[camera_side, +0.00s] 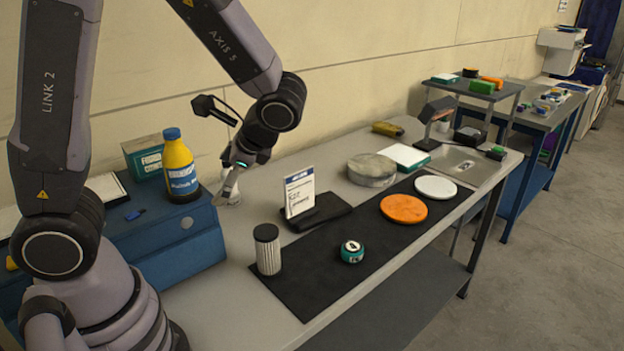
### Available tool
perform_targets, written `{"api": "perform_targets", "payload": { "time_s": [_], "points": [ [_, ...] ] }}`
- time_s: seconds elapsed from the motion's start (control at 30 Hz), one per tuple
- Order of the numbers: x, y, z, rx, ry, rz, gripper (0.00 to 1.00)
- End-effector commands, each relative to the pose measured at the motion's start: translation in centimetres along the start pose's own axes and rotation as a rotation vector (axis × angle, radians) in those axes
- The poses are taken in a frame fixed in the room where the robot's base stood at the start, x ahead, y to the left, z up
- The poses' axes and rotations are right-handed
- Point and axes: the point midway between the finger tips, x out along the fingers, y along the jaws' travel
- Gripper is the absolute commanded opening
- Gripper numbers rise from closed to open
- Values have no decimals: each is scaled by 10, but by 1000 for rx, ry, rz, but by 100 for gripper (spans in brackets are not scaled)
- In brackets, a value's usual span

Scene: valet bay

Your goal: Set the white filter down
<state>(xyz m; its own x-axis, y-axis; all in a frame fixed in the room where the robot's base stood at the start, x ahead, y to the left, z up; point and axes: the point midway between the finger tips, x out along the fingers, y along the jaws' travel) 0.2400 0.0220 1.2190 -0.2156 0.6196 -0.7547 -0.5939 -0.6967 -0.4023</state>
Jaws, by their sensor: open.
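The white filter (268,252), a pleated cylinder with a dark top, stands upright at the left end of the black mat (306,292). Nothing holds it. My gripper (226,196) is open, above and behind the filter to its left, clearly apart from it. The gripper is seen small and from the side, in front of a white object (235,197) that it partly hides. I cannot tell whether the gripper touches that object.
A green-and-white tin (352,252), an orange disc (404,208) and a white disc (436,187) lie on the mat. A sign card (299,192) stands behind the filter. A yellow bottle (180,168) stands on a blue toolbox (190,250) at left. The mat's middle has free room.

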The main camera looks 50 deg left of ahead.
Motion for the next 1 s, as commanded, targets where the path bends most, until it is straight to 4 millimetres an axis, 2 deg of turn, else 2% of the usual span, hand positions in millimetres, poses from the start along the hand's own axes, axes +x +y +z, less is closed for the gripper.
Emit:
{"api": "perform_targets", "payload": {
  "time_s": [0.03, 0.2, 0.43, 0.63, 1.0],
  "points": [
    [-8, -2, 16, -79, 77, 62, 86],
    [-34, 3, 59, -320, 347, 251, 86],
    [-66, 15, 102, -585, 706, 405, 86],
    [-80, 20, 118, -687, 869, 445, 86],
    [-82, 21, 120, -697, 888, 450, 86]
  ]
}}
